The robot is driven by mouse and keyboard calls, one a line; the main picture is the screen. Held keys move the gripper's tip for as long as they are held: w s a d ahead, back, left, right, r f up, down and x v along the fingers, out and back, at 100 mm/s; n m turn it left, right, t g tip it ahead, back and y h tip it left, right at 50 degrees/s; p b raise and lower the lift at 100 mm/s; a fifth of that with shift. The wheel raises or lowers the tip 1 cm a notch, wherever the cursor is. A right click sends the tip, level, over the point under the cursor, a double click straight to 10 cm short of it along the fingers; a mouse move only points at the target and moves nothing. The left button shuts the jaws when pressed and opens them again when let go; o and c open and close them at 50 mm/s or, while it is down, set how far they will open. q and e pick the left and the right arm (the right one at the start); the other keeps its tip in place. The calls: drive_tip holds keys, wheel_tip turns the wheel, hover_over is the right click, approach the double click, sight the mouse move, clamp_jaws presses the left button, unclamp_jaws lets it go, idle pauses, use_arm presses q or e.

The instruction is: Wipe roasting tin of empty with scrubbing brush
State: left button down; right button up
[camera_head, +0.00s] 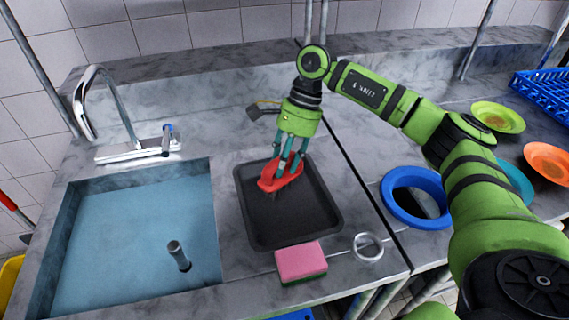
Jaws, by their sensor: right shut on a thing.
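The roasting tin (251,224) is a dark rectangular tray on the grey counter, right of the sink. Its visible floor looks bare. My right gripper (283,168) reaches down over the tin and is shut on the red scrubbing brush (270,185). The brush is inside the tin's outline, near its far half. The brush's underside is mostly hidden, so I cannot tell whether it touches the tin floor. My left gripper is not in view.
A water-filled sink (216,215) with a tap (100,100) lies left. A blue ring (390,205), several plates and a blue rack (545,92) stand right.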

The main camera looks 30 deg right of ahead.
drive_tip(key=shift+r, duration=0.6)
drive_tip(key=shift+r+p, duration=0.75)
drive_tip(key=shift+r, duration=0.75)
